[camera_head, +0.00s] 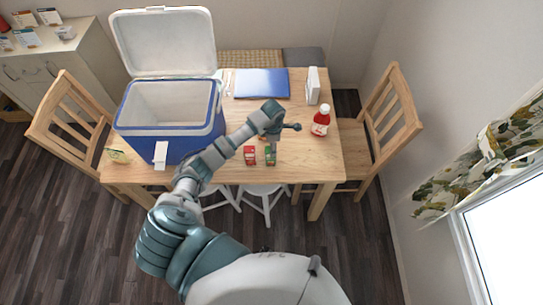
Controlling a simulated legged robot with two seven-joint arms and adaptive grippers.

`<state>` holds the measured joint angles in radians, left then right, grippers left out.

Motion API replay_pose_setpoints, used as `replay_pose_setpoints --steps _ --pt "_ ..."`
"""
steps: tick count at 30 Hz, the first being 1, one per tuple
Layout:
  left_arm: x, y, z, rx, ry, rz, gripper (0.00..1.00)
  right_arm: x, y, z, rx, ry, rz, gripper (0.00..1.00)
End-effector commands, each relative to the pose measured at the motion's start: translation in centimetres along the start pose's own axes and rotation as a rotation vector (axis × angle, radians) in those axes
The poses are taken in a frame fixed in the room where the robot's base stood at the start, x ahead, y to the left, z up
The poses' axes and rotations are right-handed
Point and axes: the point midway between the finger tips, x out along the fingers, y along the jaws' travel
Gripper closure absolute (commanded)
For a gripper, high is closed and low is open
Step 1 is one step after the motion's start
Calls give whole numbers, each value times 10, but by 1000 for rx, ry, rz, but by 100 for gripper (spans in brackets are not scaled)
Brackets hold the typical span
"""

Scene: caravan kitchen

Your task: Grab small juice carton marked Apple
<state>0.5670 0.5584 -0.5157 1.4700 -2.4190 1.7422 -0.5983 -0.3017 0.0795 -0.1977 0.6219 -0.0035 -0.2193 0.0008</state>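Two small juice cartons stand near the front edge of the wooden table. One is red (250,155) and the other, just to its right, is green (270,155). Their labels are too small to read, so I cannot tell which is marked Apple. My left gripper (289,126) is above the table, up and to the right of the cartons in the picture. It is apart from both cartons. Its fingers are too small and dark to tell whether they are open or shut. My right gripper is not in view.
A blue cooler (140,132) with its white lid raised stands on the table's left. A red bottle (321,121), a white box (313,86) and a blue folder (262,83) are at the right and back. Chairs flank the wooden table (315,165). Its front right is clear.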

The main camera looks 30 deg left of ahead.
Motion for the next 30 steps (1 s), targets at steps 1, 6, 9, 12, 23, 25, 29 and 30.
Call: replay_pose_setpoints --steps 1,6,9,12,23,25,29,30 --pt "8 -1 0 -1 -2 -4 31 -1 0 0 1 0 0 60" --pt "21 0 0 0 -2 -1 31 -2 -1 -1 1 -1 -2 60" --pt "31 -4 -1 -1 -1 -4 31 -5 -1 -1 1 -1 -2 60" --pt "46 -9 -3 -1 -1 -5 31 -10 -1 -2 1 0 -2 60" --pt "74 -8 -5 1 -2 0 31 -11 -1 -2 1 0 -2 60" --pt "74 -8 -5 0 -2 0 31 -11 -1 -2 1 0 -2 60" --pt "74 -8 -5 0 -2 0 59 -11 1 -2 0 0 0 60" --pt "74 -8 -5 0 -2 0 69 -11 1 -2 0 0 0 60"
